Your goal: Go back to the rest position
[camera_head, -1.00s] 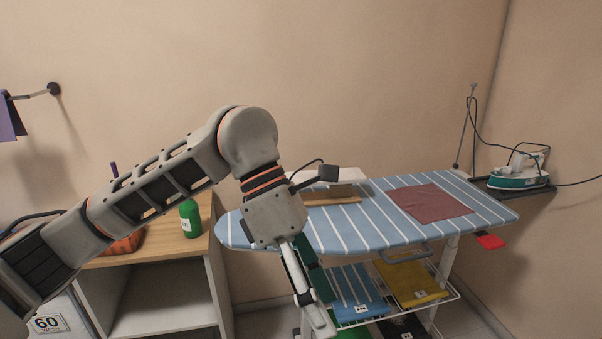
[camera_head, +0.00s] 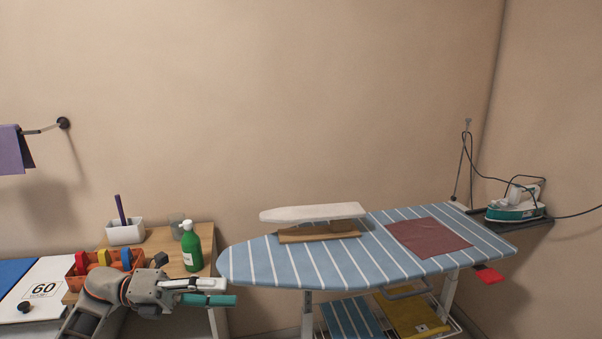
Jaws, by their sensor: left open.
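My left gripper (camera_head: 205,292) is low at the left in the head view, in front of the wooden cabinet top, with its fingers pointing right. It is open and nothing shows between the fingers. Its arm is folded in at the lower left. My right gripper is not in the picture. The ironing board (camera_head: 290,262) with blue and white stripes stands to the right of my left gripper, apart from it. A dark red cloth (camera_head: 428,238) lies flat on the board.
A green bottle (camera_head: 191,250) stands just behind my left gripper, near an orange basket (camera_head: 83,266) and a white pot (camera_head: 125,234). A small sleeve board (camera_head: 313,212) sits on the ironing board. An iron (camera_head: 515,209) rests at the right. Folded cloths lie on the rack below.

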